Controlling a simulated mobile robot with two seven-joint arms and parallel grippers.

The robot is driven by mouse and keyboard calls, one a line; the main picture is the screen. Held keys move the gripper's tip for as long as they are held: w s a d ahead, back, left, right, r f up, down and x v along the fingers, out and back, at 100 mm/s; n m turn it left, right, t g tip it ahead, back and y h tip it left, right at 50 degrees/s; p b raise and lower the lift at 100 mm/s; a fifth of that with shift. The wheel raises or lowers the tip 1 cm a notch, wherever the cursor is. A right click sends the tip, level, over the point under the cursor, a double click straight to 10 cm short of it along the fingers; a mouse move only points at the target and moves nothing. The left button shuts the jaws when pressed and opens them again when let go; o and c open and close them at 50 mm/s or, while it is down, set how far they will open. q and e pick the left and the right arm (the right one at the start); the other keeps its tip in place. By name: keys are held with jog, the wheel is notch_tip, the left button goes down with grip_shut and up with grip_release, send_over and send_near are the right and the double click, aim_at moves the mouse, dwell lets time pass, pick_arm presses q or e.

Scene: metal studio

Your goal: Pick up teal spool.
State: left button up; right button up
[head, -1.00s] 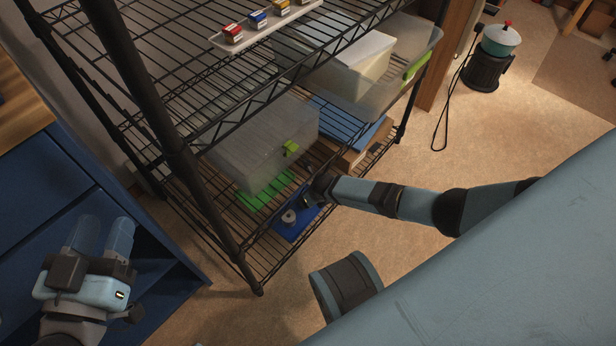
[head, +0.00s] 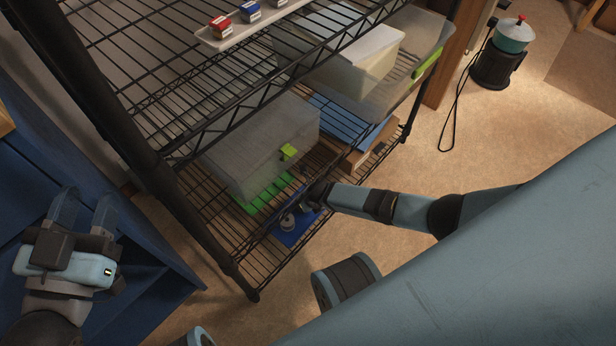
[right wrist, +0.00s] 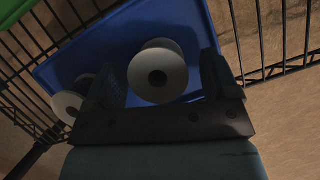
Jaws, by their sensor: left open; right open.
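In the right wrist view, a spool with pale grey flanges (right wrist: 158,72) lies between the fingers of my open right gripper (right wrist: 163,76), on a blue tray (right wrist: 75,55). Its winding colour is too dark to make out, so I cannot tell if it is the teal one. A second pale spool (right wrist: 68,104) is left of the left finger, partly hidden by it. In the head view, my right gripper (head: 316,194) is over the blue tray (head: 300,236) on the bottom wire shelf; one spool (head: 288,221) shows there. My left gripper (head: 84,208) is open and empty at left.
A blue cabinet (head: 150,290) stands at left.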

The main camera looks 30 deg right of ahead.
jog(key=shift+c, duration=0.2)
jog(key=c, duration=1)
jog(key=shift+o, duration=0.2)
jog(key=shift+r, duration=0.15)
